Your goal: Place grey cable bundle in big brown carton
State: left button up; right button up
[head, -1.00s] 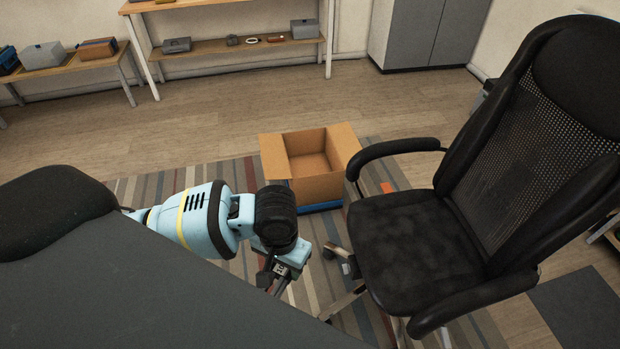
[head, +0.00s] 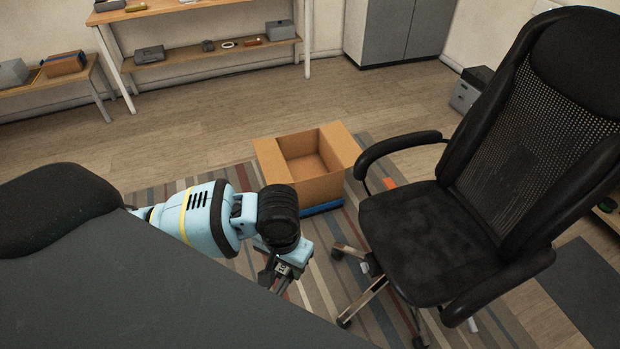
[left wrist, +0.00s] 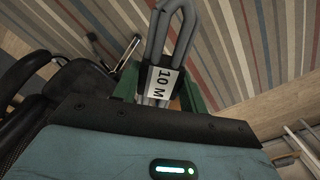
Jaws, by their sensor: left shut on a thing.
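The grey cable bundle (left wrist: 158,48) is looped and has a white label reading "10 M". In the left wrist view it sits between the green fingers of my left gripper (left wrist: 158,92), which is shut on it. In the head view my left gripper (head: 280,274) points down past the dark surface in front, short of the carton; the bundle is hard to make out there. The big brown carton (head: 318,187) stands open-topped and looks empty, on a blue base on the striped rug, beyond and right of the gripper. My right gripper is not in view.
A black office chair (head: 425,235) stands close to the carton's right, its armrest near the carton. A wooden shelf (head: 215,55) and grey cabinet (head: 405,30) are at the back wall. Open floor lies behind the carton.

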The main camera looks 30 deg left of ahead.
aim_at(308, 177)
jog(key=j+z, duration=0.25)
jog(key=j, duration=0.5)
jog(key=i+j+z, duration=0.2)
jog(key=j, duration=0.55)
jog(key=j+z, duration=0.25)
jog(key=j, duration=0.55)
jog(key=i+j+z, duration=0.1)
jog(key=j, duration=0.25)
jog(key=i+j+z, duration=0.1)
jog(key=j, duration=0.3)
jog(key=i+j+z, duration=0.25)
jog(key=i+j, duration=0.2)
jog(key=j, duration=0.25)
jog(key=i+j+z, duration=0.1)
jog(key=i+j, duration=0.35)
